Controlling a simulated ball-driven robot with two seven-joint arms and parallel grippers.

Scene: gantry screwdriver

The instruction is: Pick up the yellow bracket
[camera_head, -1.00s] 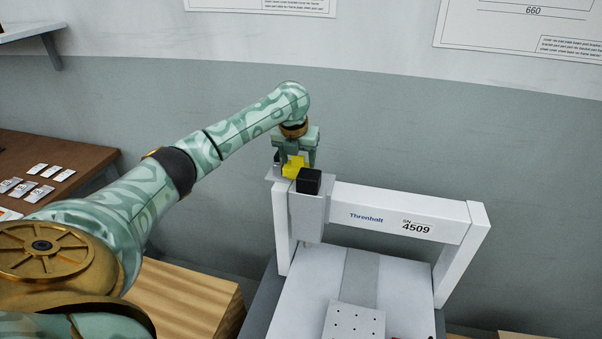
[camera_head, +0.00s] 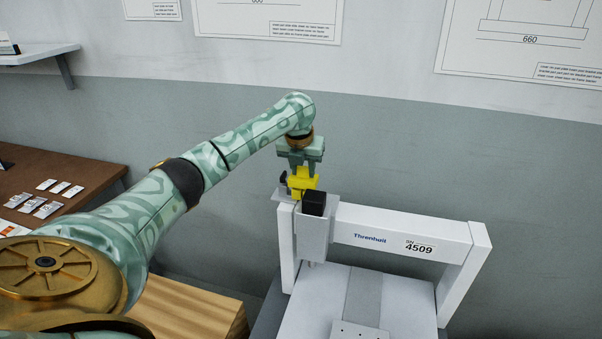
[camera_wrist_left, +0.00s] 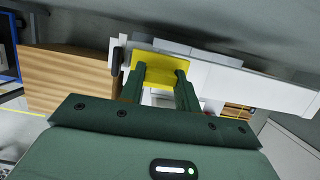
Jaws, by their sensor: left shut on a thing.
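The yellow bracket (camera_head: 301,182) is at the upper left end of the white gantry (camera_head: 400,232), just behind the black block on the gantry's head. My left gripper (camera_head: 300,172) reaches down onto it from above and is shut on it. In the left wrist view the bracket (camera_wrist_left: 158,67) spans the tips of my green fingers (camera_wrist_left: 160,78). In the head view I cannot tell whether the bracket still touches the grey plate (camera_head: 284,194) below it. My right gripper is in neither view.
The gantry stands over a white bed (camera_head: 330,305). A wooden block (camera_head: 190,308) is left of it. A brown table (camera_head: 60,180) with several small labelled cards is at the far left. A grey wall is close behind.

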